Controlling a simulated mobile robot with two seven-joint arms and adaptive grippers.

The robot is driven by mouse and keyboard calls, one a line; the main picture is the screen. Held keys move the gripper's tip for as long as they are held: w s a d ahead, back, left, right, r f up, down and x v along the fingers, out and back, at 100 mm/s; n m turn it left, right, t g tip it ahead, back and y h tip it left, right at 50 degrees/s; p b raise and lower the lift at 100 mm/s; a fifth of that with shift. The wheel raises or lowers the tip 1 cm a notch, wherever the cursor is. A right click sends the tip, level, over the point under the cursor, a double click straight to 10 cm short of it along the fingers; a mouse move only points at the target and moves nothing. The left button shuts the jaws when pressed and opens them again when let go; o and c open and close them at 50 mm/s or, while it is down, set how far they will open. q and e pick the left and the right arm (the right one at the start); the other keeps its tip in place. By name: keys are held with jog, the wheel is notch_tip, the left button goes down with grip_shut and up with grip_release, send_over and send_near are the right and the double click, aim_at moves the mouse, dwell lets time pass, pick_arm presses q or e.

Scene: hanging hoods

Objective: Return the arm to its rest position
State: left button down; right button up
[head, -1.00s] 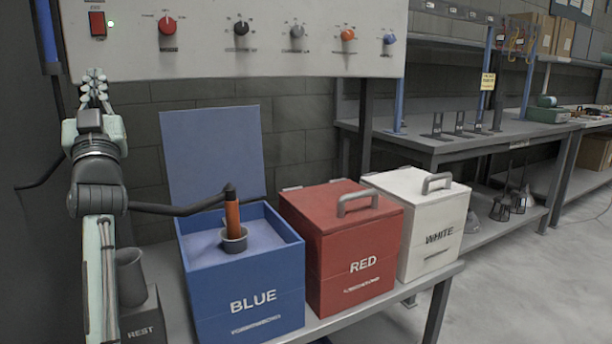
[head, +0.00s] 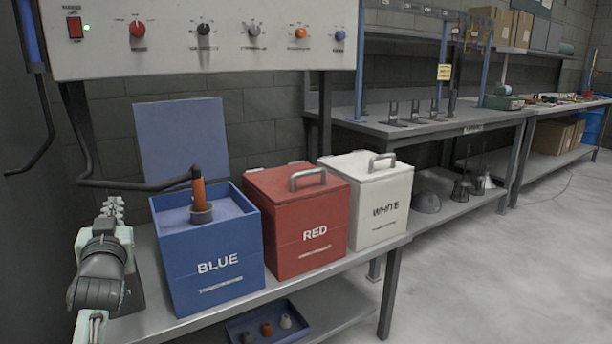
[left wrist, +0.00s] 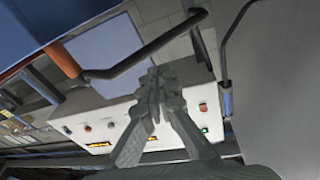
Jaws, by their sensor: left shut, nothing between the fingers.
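My left gripper (head: 113,207) is shut and empty, left of the open blue box (head: 217,270), with no visible contact. Its closed fingers fill the middle of the left wrist view (left wrist: 155,82). A black jointed arm (head: 125,185) comes in from the left and ends in an orange handle (head: 198,190) with a grey hood (head: 202,213) below it. The hood is in the blue box's open top; whether it touches the surface inside is unclear. A dark block (head: 133,292) is mostly hidden behind my left arm. My right gripper is not in view.
Closed red (head: 300,225) and white (head: 372,205) boxes stand right of the blue one. A knob panel (head: 200,35) hangs above. A tray (head: 245,325) with small pieces sits on the lower shelf. The floor at right is clear.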

pick_arm(q)
jog(key=s+d+f+m+g+h, duration=0.1)
jog(key=s+d+f+g, duration=0.15)
jog(key=f, duration=0.55)
jog(key=s+d+f+g+h, duration=0.15)
jog(key=s+f, duration=0.25)
jog(key=f, duration=0.5)
jog(key=s+d+f+m+g+h, duration=0.1)
jog(key=s+f+g, duration=0.25)
jog(key=f, duration=0.45)
jog(key=s+d+f+m+g+h+p, duration=0.1)
jog(key=s+d+f+g, duration=0.2)
jog(key=s+f, duration=0.6)
jog(key=s+d+f+m+g+h+p, duration=0.1)
jog(key=s+d+f+g+h, duration=0.1)
jog(key=s+f, duration=0.7)
jog(key=s+d+g, duration=0.1)
jog(key=s+g, duration=0.1)
jog(key=s, duration=0.5)
jog(key=shift+d+f+m, duration=0.15)
jog(key=shift+d+m, duration=0.15)
jog(key=shift+d, duration=0.05)
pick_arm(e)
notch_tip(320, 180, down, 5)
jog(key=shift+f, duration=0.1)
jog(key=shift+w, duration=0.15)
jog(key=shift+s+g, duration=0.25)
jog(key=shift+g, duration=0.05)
